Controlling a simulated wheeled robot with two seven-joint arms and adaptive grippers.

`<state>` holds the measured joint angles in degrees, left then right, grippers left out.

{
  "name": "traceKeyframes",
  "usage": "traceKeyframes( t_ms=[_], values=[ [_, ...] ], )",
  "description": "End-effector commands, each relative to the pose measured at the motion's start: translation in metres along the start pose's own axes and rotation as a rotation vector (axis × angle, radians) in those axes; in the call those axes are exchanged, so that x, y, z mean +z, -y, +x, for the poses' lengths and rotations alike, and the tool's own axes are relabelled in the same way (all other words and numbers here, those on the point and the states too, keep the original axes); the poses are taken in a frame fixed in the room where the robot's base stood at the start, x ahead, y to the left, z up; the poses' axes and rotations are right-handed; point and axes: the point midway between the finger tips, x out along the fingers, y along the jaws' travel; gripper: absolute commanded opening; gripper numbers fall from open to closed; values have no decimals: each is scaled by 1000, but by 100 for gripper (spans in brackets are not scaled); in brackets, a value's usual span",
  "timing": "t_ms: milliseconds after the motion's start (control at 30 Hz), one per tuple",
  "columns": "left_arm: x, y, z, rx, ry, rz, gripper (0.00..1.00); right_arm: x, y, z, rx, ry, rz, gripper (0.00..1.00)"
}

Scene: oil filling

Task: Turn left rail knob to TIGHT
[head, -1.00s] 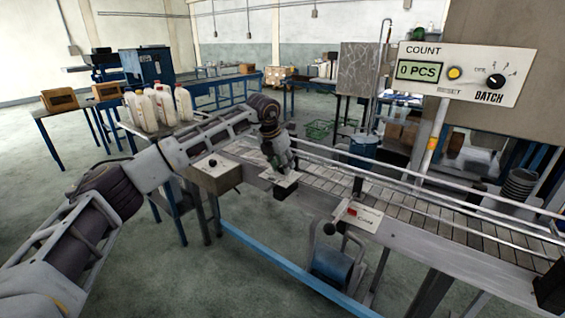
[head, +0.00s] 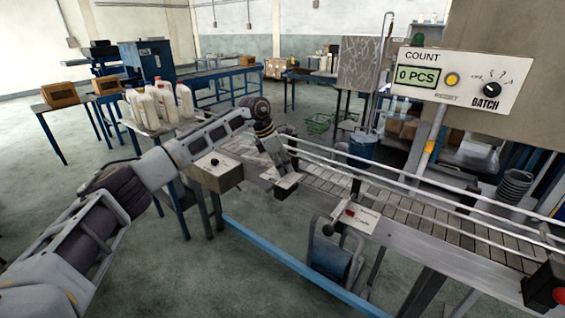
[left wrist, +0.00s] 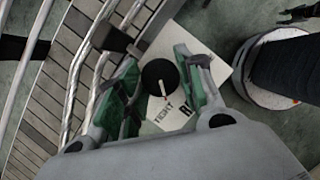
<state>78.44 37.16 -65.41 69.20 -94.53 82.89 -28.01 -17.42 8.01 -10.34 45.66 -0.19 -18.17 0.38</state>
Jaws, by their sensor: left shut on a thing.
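The left rail knob (left wrist: 160,77) is a round black knob with a white pointer mark, seen in the left wrist view. It stands on a white plate (left wrist: 203,65) with the printed word TIGHT and another word partly hidden by a finger. The pointer mark is on the side toward TIGHT. My left gripper (left wrist: 158,85) has its green-padded fingers shut on the knob, one on each side. In the head view my left gripper (head: 284,172) is at the near conveyor rail and hides the knob.
The conveyor (head: 400,205) with metal guide rails runs to the right. White jugs (head: 158,105) stand behind my arm. A count panel (head: 455,78) is upper right.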

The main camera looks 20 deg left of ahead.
Motion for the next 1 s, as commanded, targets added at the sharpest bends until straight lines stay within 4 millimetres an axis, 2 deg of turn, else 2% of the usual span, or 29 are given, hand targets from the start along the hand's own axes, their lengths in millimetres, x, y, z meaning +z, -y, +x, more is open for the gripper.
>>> traceKeyframes(
  t_ms=[200, 400, 900, 933, 1000],
  values=[
    [0, -1, -1, -37, -2, 86, 13, 16, -5, -3, 5, 14, -4, 40],
    [0, -1, -1, -55, -1, 131, 13, 23, -7, -4, 6, 19, -6, 40],
    [0, -1, 0, -59, -1, 145, 13, 26, -7, -4, 6, 20, -7, 40],
    [0, -1, 0, -59, -1, 145, 40, 26, -7, -4, 6, 20, -7, 40],
    [0, -1, 0, -59, -1, 145, 49, 26, -7, -4, 6, 20, -7, 40]
  ],
)
